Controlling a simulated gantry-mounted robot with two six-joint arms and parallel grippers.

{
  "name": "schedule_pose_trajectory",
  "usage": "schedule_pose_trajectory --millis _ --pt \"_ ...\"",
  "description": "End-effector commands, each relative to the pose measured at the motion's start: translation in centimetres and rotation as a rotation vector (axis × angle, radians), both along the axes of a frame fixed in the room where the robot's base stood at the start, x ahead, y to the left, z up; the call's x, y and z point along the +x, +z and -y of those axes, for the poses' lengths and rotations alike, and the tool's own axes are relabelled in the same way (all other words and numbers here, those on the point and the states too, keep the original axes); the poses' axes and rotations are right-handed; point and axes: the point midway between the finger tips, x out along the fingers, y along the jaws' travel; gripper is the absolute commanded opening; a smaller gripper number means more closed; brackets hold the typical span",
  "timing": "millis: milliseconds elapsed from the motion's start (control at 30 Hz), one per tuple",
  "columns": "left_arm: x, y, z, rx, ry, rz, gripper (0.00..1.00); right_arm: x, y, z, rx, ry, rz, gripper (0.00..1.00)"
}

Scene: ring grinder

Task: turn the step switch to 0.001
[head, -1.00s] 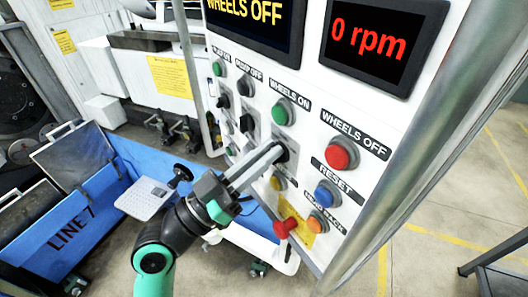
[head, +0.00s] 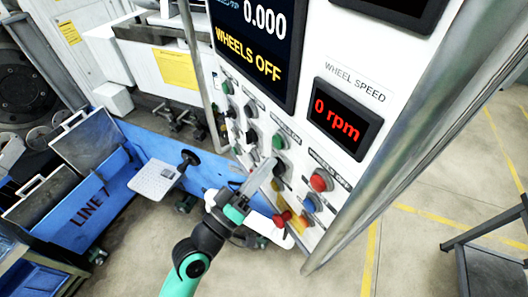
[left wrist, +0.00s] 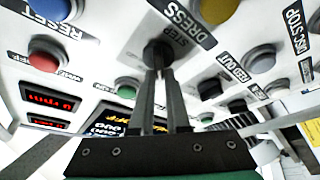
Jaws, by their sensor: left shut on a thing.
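The step switch (left wrist: 157,54) is a dark knob on the white control panel (left wrist: 205,68), beside a label reading STEP in the left wrist view. My left gripper (left wrist: 160,72) is shut on it, with both fingers reaching up to the knob. In the head view my left gripper (head: 272,166) reaches the panel between the green and yellow buttons, and its fingers largely hide the switch. The switch's pointer and setting cannot be read. My right gripper is not in view.
Around the switch are a green button (head: 279,141), a red button (head: 320,181), a blue button (head: 309,204) and a red knob (head: 282,218). The display (head: 258,40) reads 0.000 and WHEELS OFF; the speed screen (head: 344,118) reads 0 rpm. A metal post (head: 395,120) stands right of the panel.

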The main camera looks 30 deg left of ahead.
Motion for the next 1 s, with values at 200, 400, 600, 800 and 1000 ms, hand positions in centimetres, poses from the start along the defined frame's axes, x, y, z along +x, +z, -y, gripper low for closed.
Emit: schedule_pose_trajectory --millis 200,400,600,800,1000 --pt "0.1 -0.4 0.3 -0.071 -0.007 -0.061 0.0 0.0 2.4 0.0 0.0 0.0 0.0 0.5" --pt "0.1 -0.7 0.3 -0.1 -0.007 -0.076 0.0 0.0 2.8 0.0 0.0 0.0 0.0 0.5" --pt "0.1 -0.8 0.2 -0.105 -0.008 -0.078 0.0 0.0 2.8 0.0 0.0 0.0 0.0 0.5" --pt "0.1 -0.8 0.2 -0.104 -0.008 -0.078 0.17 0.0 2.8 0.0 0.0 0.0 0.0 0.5" --pt "0.1 -0.7 0.2 -0.104 -0.007 -0.075 0.44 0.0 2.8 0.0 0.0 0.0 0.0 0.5"
